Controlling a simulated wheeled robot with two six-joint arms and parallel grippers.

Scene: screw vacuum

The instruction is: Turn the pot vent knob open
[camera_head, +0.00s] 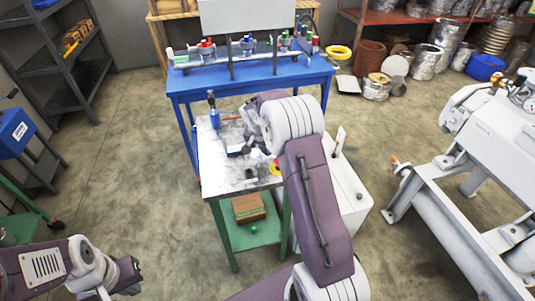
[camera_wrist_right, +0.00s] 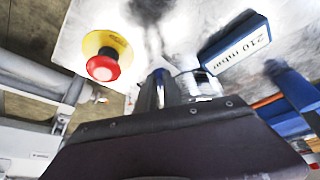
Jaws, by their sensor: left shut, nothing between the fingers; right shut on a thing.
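My right arm reaches over the metal-topped cart (camera_head: 220,182) in the head view. In the right wrist view my right gripper (camera_wrist_right: 163,90) is shut on a small part, which I take to be the pot vent knob. The fingers and gripper body hide most of the knob, so its turn angle cannot be told. A clear and metallic round part (camera_wrist_right: 200,84) shows just right of the fingers. My left gripper (camera_head: 128,276) is shut and empty at the lower left of the head view, far from the cart.
A red emergency stop (camera_wrist_right: 103,66) on a yellow base sits close left of the fingers. A blue-edged display (camera_wrist_right: 236,44) reading "210 mbar" stands right. A blue table (camera_head: 190,92) is behind the cart. A cardboard box (camera_head: 248,208) lies on the lower shelf.

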